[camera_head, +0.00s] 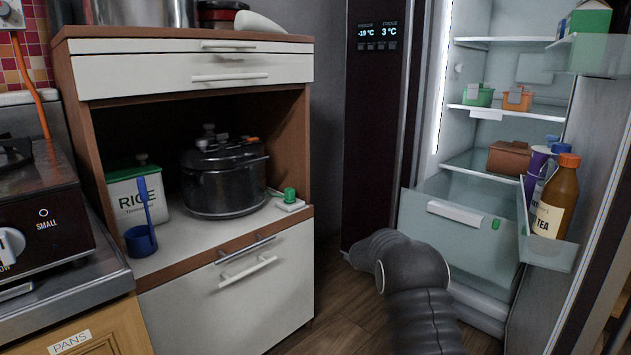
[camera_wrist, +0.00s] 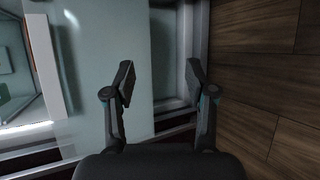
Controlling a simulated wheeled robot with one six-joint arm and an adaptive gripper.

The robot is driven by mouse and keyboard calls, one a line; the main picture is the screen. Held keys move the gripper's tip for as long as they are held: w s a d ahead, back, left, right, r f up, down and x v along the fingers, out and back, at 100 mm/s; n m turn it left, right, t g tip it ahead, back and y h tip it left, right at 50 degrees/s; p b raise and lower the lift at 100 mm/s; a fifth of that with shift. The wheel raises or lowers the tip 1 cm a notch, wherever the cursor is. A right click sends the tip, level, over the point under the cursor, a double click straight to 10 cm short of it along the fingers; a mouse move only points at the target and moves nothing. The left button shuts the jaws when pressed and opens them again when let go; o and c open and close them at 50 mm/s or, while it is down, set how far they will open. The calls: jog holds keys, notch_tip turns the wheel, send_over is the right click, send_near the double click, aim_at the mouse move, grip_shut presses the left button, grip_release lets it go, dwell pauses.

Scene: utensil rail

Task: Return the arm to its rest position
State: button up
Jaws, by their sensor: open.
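My gripper (camera_wrist: 160,80) is open in the wrist view, its two dark fingers apart with nothing held between them. Behind the fingers is a pale panel of the open fridge, with wooden floor to the right. In the head view my grey arm (camera_head: 412,290) rises from the bottom edge and bends in front of the open fridge's lower part. My gripper is hidden behind the arm there. The fridge's clear lower drawer (camera_head: 460,235) stands just beyond and to the right of the arm.
The fridge door shelf (camera_head: 548,252) holds a brown tea bottle (camera_head: 560,195) and a purple cup. A cabinet (camera_head: 235,300) on the left holds a rice tin (camera_head: 138,200), a blue ladle (camera_head: 142,240) and a dark pot (camera_head: 225,185). Bare wooden floor (camera_head: 335,300) lies between cabinet and arm.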

jog(key=s+a+r+m+g+y+p, duration=0.15)
jog(key=s+a+r+y, duration=0.3)
jog(key=s, duration=0.75)
jog(key=s+a+r+m+y+p, duration=0.1)
jog(key=s+a+r+y+p, duration=0.3)
jog(key=s, duration=0.9)
jog(key=s+a+r+m+g+y+b, duration=0.15)
jog(key=s+a+r, duration=0.4)
jog(key=s, duration=0.65)
jog(key=s+a+r+m+t+y+p, duration=0.1)
jog(key=s+r+t+p, duration=0.4)
jog(key=s+r, duration=0.6)
jog(key=shift+s+a+m+y, duration=0.4)
jog(key=shift+s+a+y, duration=0.45)
jog(key=shift+a, duration=0.2)
